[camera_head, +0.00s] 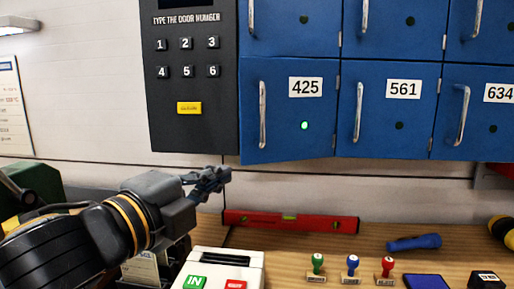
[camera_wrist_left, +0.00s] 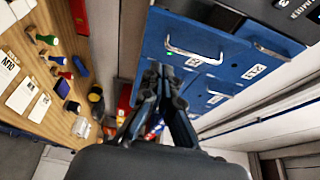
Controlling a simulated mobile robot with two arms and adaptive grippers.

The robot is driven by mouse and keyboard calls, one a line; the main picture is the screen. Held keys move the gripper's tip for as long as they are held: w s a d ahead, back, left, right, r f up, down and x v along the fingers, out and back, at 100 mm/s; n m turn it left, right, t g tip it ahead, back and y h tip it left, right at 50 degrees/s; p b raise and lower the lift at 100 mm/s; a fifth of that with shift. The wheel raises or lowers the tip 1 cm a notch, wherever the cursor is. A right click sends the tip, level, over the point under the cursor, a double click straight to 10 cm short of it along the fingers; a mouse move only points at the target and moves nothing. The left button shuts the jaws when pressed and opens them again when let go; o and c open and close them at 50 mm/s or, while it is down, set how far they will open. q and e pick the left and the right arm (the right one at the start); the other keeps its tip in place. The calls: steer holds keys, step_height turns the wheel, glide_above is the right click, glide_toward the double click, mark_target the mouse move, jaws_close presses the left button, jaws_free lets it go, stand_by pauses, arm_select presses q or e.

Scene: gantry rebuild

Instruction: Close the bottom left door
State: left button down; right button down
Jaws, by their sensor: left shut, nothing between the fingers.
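The bottom left door (camera_head: 291,145), blue and numbered 425, is at the left end of the lower locker row, beside the keypad. Its lower edge slants and sticks out slightly from its neighbours, so it looks a little ajar. Its vertical handle (camera_head: 263,115) is on the left side and a green light (camera_head: 304,126) shows under the number. My left gripper (camera_head: 222,180) is shut and empty, just below and left of the door's lower left corner, apparently apart from it. In the left wrist view its fingers (camera_wrist_left: 160,72) point toward blue door panels. My right gripper is out of view.
The black keypad panel (camera_head: 193,116) is above my left gripper. On the wooden counter (camera_head: 270,262) are a red spirit level (camera_head: 290,221), several stamps, a blue flashlight (camera_head: 413,242) and a white IN box (camera_head: 225,262). Doors 561 (camera_head: 385,135) and 634 (camera_head: 478,140) are right of 425.

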arm_select(q)
steer(key=p, duration=0.8)
glide_toward(254, 148)
steer(key=w+d, duration=0.2)
steer(key=d, duration=0.2)
steer(key=w, duration=0.1)
steer(key=w+a, duration=0.1)
steer(key=w+p, duration=0.1)
steer(key=shift+a+r, duration=0.15)
steer(key=shift+a, duration=0.15)
steer(key=shift+w, duration=0.15)
